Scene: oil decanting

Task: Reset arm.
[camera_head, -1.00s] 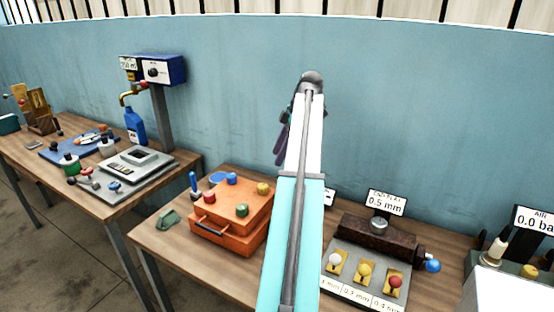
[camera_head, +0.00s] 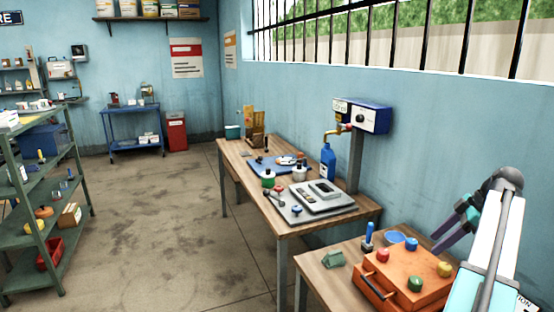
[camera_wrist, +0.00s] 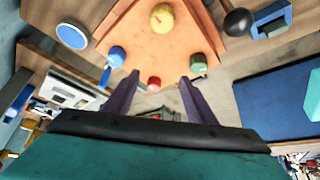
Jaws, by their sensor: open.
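My gripper (camera_head: 452,232) is at the right of the head view, at the end of my raised, folded white and teal arm. Its purple fingers point down and left, above the orange case (camera_head: 377,292). In the wrist view my gripper (camera_wrist: 158,84) has its two purple fingers spread apart with nothing between them. The orange case (camera_wrist: 138,28) shows beyond the fingertips, with a yellow knob (camera_wrist: 162,18), a blue knob (camera_wrist: 117,55), a green knob (camera_wrist: 198,62) and a red knob (camera_wrist: 154,83). My arm hides part of the case's right side in the head view.
A blue bottle (camera_head: 327,162) stands under the brass tap of a blue wall dispenser (camera_head: 362,115). A grey scale (camera_head: 322,196) lies on the farther wooden table (camera_head: 237,163). A green shelf rack (camera_head: 50,212) stands at left. The concrete floor (camera_head: 165,245) between is clear.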

